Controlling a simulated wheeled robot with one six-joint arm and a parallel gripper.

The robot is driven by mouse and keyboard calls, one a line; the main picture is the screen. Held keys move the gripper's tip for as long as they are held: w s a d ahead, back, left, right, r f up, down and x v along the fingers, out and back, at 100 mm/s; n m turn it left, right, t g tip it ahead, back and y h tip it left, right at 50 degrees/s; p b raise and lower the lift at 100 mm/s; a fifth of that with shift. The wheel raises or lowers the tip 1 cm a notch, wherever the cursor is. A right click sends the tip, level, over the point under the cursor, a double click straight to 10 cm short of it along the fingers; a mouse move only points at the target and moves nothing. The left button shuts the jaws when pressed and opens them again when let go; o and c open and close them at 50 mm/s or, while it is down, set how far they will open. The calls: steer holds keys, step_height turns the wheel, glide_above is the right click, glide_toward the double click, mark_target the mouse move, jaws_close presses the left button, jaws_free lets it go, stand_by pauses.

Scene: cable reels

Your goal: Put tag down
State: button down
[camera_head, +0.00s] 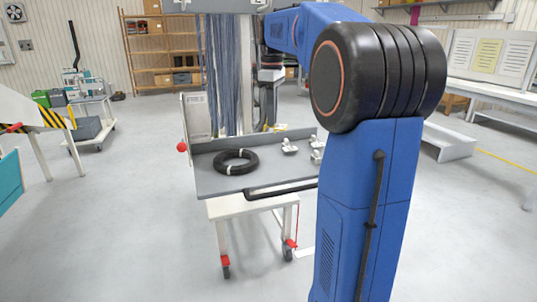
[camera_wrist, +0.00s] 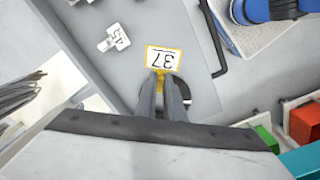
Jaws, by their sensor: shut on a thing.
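In the wrist view my gripper (camera_wrist: 166,82) is shut on a white tag with a yellow border, marked 37 (camera_wrist: 163,58). The tag is at the fingertips, above a grey surface; I cannot tell whether it touches it. A black coil (camera_wrist: 207,103) shows partly behind the fingers, mostly hidden by them. In the head view the black coil (camera_head: 236,162) with pale bands lies flat on the grey cart top (camera_head: 215,186).
Small white items (camera_head: 290,147) lie on the cart's right side. Green (camera_wrist: 264,138) and red (camera_wrist: 302,123) bins are at lower right. Blue-grey cables (camera_head: 229,80) hang behind the cart.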

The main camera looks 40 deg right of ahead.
steer(key=s+d+f+m, duration=0.2)
steer(key=s+d, duration=0.2)
steer(key=d, duration=0.2)
steer(key=shift+d+f, duration=0.15)
steer(key=shift+f, duration=4.85)
steer(key=shift+f, duration=0.1)
steer(key=c, duration=1.9)
jaws_free()
steer(key=shift+o, duration=0.2)
step_height(320, 180, up, 12)
